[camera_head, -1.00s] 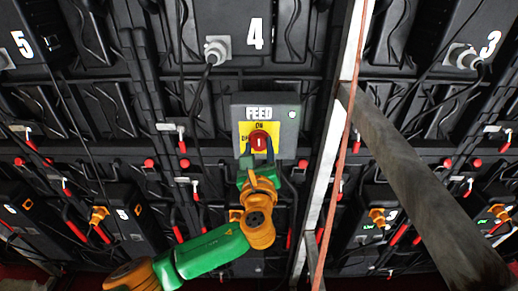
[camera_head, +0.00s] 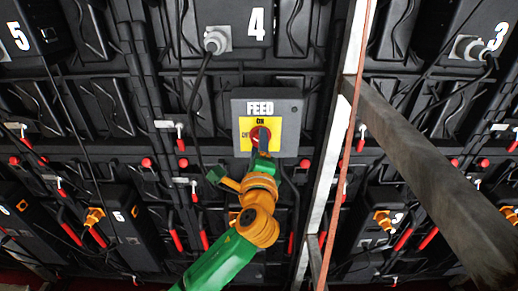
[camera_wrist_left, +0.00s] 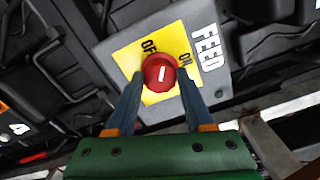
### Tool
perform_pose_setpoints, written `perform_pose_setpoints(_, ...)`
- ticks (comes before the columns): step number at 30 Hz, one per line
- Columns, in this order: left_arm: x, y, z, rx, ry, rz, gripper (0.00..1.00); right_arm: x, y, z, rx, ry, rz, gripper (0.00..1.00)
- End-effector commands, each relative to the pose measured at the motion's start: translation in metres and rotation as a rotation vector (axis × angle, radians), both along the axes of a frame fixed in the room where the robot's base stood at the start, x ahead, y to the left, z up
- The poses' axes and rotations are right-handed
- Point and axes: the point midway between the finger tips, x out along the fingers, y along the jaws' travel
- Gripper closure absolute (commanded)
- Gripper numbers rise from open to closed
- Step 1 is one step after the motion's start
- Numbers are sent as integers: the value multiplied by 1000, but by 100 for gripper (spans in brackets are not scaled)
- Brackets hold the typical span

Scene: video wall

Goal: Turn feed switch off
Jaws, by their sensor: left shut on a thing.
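The feed switch is a grey box (camera_head: 291,122) marked FEED, with a yellow plate and a red knob (camera_head: 254,134). ON is printed above the knob and the OFF label is to its left, partly covered in the head view. My left gripper (camera_head: 262,142) is turned sideways at the knob and hides part of it. In the left wrist view its two dark fingers stand on either side of the red knob (camera_wrist_left: 153,84), shut on it. My right gripper is not in view.
A pale upright post (camera_head: 333,150) with a reddish cable stands just right of the switch. A thick grey beam (camera_head: 430,180) slants down to the right. Black numbered panels, hanging cables and several small red-handled levers fill the wall around.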

Motion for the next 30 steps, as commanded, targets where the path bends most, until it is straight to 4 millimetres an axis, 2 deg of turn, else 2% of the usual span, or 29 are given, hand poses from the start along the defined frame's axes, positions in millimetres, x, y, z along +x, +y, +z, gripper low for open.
perform_pose_setpoints(1, 0, 0, -4, -43, 5, -2, 100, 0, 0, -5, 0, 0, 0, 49)
perform_pose_setpoints(15, 0, 0, -5, -433, 5, -1, 100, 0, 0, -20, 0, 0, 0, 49)
perform_pose_setpoints(30, 0, 0, -4, -610, 5, 0, 100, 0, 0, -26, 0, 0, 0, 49)
